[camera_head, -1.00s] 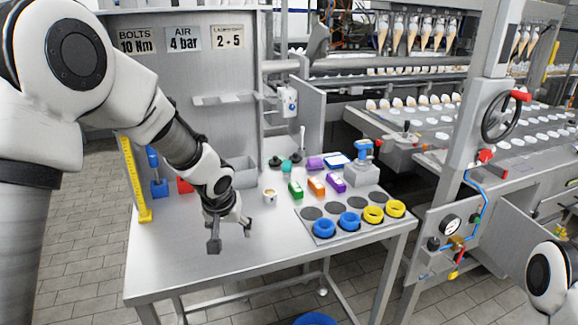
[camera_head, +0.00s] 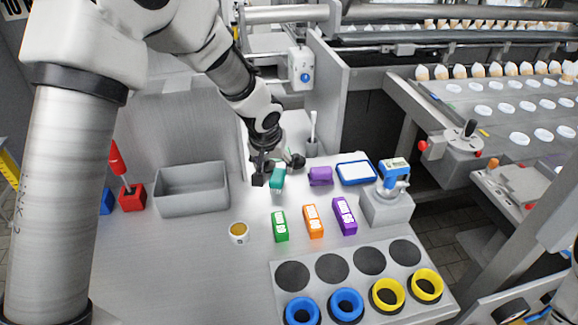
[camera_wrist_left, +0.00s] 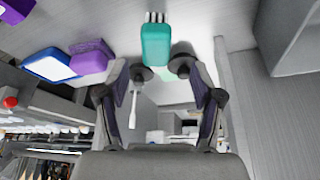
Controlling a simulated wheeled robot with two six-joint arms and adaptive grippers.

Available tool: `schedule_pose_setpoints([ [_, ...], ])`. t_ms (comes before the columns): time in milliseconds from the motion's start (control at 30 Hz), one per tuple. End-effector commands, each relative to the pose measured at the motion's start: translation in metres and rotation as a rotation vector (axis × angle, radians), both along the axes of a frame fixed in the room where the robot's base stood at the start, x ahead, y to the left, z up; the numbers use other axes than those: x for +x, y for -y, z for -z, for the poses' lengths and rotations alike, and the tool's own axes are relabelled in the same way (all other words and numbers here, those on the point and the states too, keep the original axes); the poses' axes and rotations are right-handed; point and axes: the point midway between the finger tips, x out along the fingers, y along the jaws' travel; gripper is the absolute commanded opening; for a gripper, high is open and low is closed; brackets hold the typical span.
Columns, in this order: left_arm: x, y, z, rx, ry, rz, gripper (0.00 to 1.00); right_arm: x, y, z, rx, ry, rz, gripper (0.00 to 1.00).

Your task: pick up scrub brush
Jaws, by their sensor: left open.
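The teal scrub brush (camera_head: 277,180) stands on the table, partly hidden behind my left gripper in the head view. The left wrist view shows its teal body (camera_wrist_left: 156,46) with short bristles at its upper end in the picture. My left gripper (camera_head: 279,170) is open and empty, close by the brush. In the left wrist view its two fingers (camera_wrist_left: 160,80) are spread to the left and right, with the brush just beyond the gap between them. I cannot tell whether a finger touches it. My right gripper is not in view.
A purple object (camera_head: 320,176) and blue-rimmed tray (camera_head: 355,172) are to the right. Green (camera_head: 280,225), orange (camera_head: 313,220) and purple (camera_head: 344,215) boxes stand in front. A grey bin (camera_head: 191,190) is left.

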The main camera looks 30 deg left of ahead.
Motion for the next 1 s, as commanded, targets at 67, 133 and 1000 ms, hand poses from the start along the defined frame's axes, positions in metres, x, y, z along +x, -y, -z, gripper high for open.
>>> schedule_pose_setpoints([
  [67,0.004,-0.001,0.011,0.001,-0.004,0.001,0.67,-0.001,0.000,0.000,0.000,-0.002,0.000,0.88],
  [133,0.008,0.000,0.018,0.001,-0.003,0.001,0.67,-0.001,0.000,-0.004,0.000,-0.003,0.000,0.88],
  [1000,0.028,0.001,0.059,0.000,-0.003,0.001,0.00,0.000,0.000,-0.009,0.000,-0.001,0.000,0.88],
])
